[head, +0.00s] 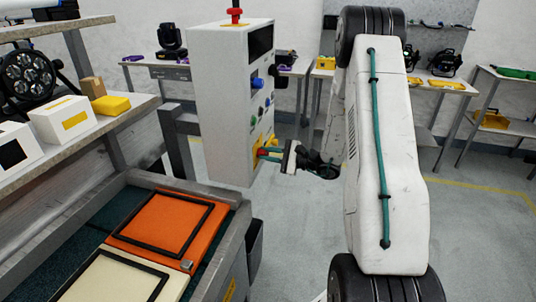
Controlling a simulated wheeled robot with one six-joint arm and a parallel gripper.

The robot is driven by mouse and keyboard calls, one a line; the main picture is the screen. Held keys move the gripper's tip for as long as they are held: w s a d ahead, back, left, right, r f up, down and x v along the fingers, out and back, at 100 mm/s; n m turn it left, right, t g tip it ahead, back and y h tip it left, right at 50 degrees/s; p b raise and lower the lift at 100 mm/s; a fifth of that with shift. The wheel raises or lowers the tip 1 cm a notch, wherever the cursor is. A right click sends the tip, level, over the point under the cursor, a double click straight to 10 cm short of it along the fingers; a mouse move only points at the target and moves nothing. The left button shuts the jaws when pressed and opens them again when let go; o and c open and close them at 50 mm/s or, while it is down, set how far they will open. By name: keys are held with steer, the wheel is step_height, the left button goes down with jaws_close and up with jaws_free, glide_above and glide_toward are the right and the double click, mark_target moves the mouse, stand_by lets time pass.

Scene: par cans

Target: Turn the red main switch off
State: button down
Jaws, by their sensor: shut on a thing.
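A white control box (217,110) stands upright in the middle of the head view, its control face turned to the right. The red main switch (263,151) sits on a yellow plate (256,160) low on that face. My gripper (273,154) reaches in from the right and is shut on the red switch. The fingers hide much of the switch, and I cannot tell which way its handle is turned.
A blue knob (257,83) and small buttons sit above the switch. A red fitting (235,13) tops the box. At left are a shelf (121,113) with boxes and an orange panel (160,232) on a conveyor-like bench. Grey floor (290,225) is open below my gripper.

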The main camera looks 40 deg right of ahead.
steer(key=n, duration=0.4)
steer(key=shift+f+n, duration=0.1)
steer(key=shift+n, duration=0.2)
steer(key=shift+s+f+n, duration=0.1)
steer(key=shift+f+n, duration=0.05)
steer(key=shift+n, duration=1.65)
steer(key=c, duration=1.4)
jaws_free()
steer(key=shift+o, duration=0.2)
steer(key=v, duration=0.7)
steer(key=shift+s+d, duration=0.2)
steer(key=shift+s, duration=0.15)
